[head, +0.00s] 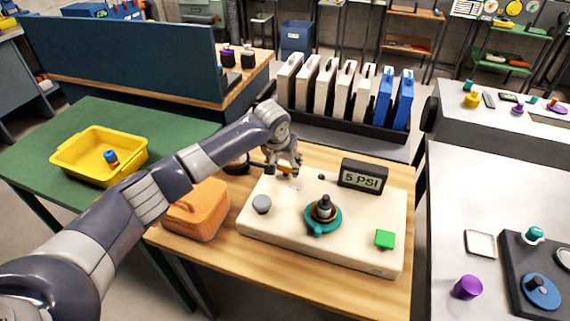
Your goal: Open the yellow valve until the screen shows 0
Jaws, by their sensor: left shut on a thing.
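The screen (363,176) stands at the back right of the cream panel (345,256) and reads 5 PSI. My left gripper (287,169) is at the panel's back left edge, pointing down and shut on a small yellow-orange part (284,171), which looks like the yellow valve. The fingers and wrist hide most of it, so its turn angle cannot be told. My right gripper is not in view.
The panel also bears a grey knob (262,204), a teal ring with a dark knob (323,215) and a green square button (384,239). An orange-brown box (196,212) stands left of the panel. A rack of white and blue binders (345,90) is behind.

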